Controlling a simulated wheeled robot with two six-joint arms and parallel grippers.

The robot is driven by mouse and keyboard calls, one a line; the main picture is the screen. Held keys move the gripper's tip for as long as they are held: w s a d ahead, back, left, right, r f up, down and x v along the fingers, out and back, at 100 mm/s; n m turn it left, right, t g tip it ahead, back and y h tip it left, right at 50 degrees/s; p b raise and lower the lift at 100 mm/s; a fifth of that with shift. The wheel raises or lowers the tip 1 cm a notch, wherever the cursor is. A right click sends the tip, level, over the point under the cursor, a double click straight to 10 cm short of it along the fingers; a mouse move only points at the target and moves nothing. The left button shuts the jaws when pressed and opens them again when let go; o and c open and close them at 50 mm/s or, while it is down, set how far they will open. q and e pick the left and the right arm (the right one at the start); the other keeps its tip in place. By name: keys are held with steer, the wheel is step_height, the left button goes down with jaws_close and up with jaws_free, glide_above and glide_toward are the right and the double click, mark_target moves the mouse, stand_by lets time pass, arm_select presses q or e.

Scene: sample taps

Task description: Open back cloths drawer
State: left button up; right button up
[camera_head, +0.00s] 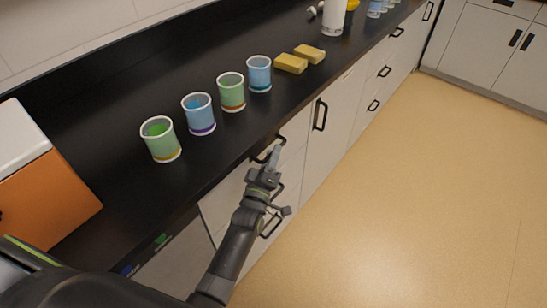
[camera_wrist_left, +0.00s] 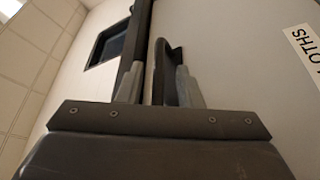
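My left gripper (camera_head: 272,165) is at the drawer fronts just below the counter's front edge. In the left wrist view its two fingers (camera_wrist_left: 159,88) stand apart, one on each side of a dark bar handle (camera_wrist_left: 167,62). I cannot tell whether they touch it. A pale drawer front (camera_wrist_left: 235,50) bears a partly visible white label (camera_wrist_left: 306,50) with inverted letters reading "LOTHS". In the head view a dark handle (camera_head: 263,156) shows beside the gripper, and the arm hides part of the fronts. The drawer appears shut. My right gripper is not in view.
On the black counter (camera_head: 120,95) stand several green and blue cups (camera_head: 232,92), two yellow sponges (camera_head: 291,63) and a white bottle (camera_head: 333,18). An orange and white box (camera_head: 45,195) sits at left. The tan floor (camera_head: 420,190) on the right is clear.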

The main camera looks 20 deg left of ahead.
arm_select(q)
steer(key=shift+w+r, duration=0.2)
steer(key=shift+w, duration=0.45)
steer(key=shift+c, duration=0.4)
jaws_close()
